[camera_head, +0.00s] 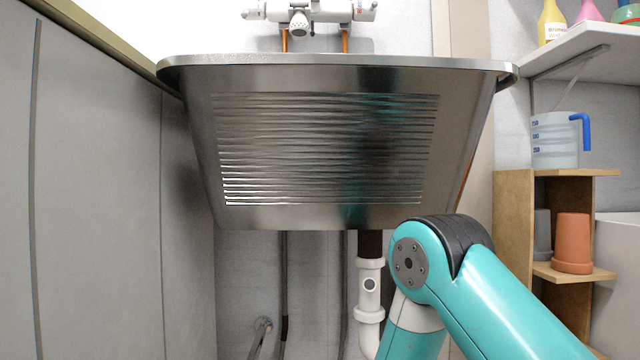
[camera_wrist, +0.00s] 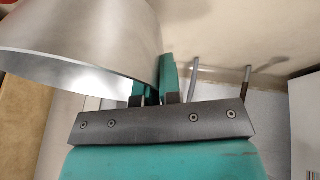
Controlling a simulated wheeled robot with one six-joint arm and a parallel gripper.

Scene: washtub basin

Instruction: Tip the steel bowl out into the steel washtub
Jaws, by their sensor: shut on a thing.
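The steel washtub (camera_head: 320,215) fills the middle of the head view, seen from its ridged front, with its rim along the top. Its inside is hidden. The steel bowl (camera_wrist: 85,45) shows in the wrist view at the upper left, cut off by the frame edge. My gripper (camera_wrist: 167,75) is shut on the bowl's wall near its edge, with one teal finger on the visible outer side. The bowl's contents are not visible. The gripper and bowl are out of sight in the head view, where only my teal arm shows.
A wall tap (camera_head: 300,22) is above the tub. A white drain pipe (camera_head: 369,285) runs below it. A grey cabinet (camera_head: 90,190) closes the left side. At right, wooden shelving (camera_head: 514,220) holds a measuring jug (camera_head: 554,140) and a terracotta pot (camera_head: 572,240).

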